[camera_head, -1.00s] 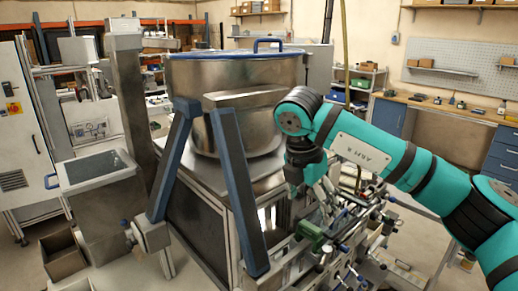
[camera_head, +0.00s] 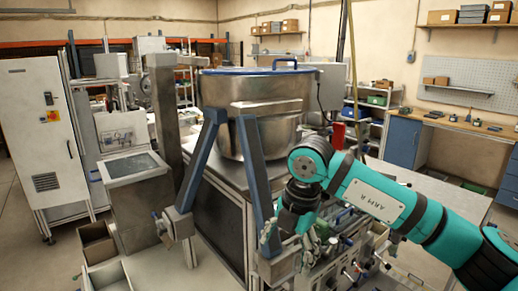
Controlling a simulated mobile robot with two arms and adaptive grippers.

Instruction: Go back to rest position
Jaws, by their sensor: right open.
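My right arm, teal with black joints, comes in from the right in the head view. Its dark wrist points down, and my right gripper (camera_head: 289,238) hangs in front of the machine, its fingers spread apart with nothing seen between them. The fingers overlap the lower end of a blue and grey frame leg and the valves behind, so I cannot tell whether they touch anything. My left gripper is out of view. No tape reel can be made out.
A large steel vat (camera_head: 252,88) with a blue rim stands on the machine in the middle. A white cabinet (camera_head: 43,135) stands at the left, with open bins (camera_head: 97,243) low beside the machine. A workbench (camera_head: 455,124) runs along the right wall.

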